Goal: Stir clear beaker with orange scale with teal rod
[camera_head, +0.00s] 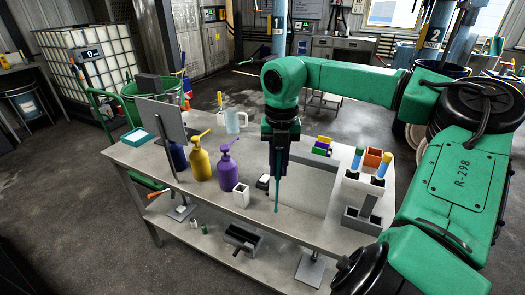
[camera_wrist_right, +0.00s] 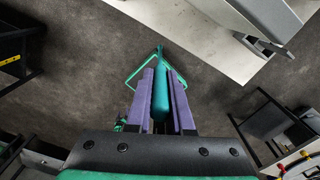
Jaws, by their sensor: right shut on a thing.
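My right gripper (camera_head: 280,160) hangs from the green arm with its fingers downward. It is shut on the teal rod (camera_head: 277,196), which points down over the table, roughly upright. In the right wrist view the teal rod (camera_wrist_right: 161,97) lies between the purple fingers of my right gripper (camera_wrist_right: 164,82). A clear beaker (camera_head: 232,121) with a handle stands at the back of the table, left of the gripper; its scale colour is too small to tell. The rod is apart from it. My left gripper is not in view.
A yellow pump bottle (camera_head: 200,163), a purple pump bottle (camera_head: 229,169) and a white cup (camera_head: 241,195) stand left of the rod. A grey holder (camera_head: 368,189) with blue-topped items stands at right. A grey screen (camera_head: 162,119) rises at left. The table's (camera_head: 140,155) left front is clear.

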